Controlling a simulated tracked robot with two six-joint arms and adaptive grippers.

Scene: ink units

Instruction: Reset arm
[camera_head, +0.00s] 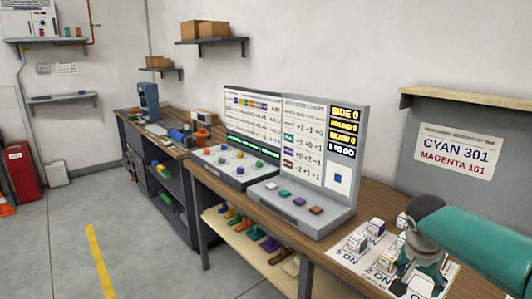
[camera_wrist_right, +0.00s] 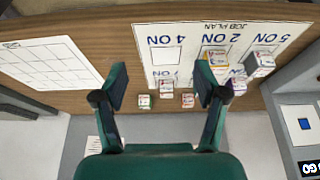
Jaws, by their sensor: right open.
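My right gripper (camera_head: 424,268) is at the right of the head view, over the bench with small ink boxes. A white job plan sheet (camera_wrist_right: 180,42) lies on the bench beyond the fingertips. Several small white boxes with coloured marks (camera_wrist_right: 187,100) stand on or near it, some close to the right finger. In the head view boxes (camera_head: 376,225) show on the sheet (camera_head: 348,254), partly hidden by my arm. My left gripper is not in view.
A grey console (camera_head: 300,208) with coloured keys and a display panel stands left of the sheet. A gridded white sheet (camera_wrist_right: 50,66) lies on the bench in the wrist view. A sign (camera_head: 458,150) hangs behind my right arm.

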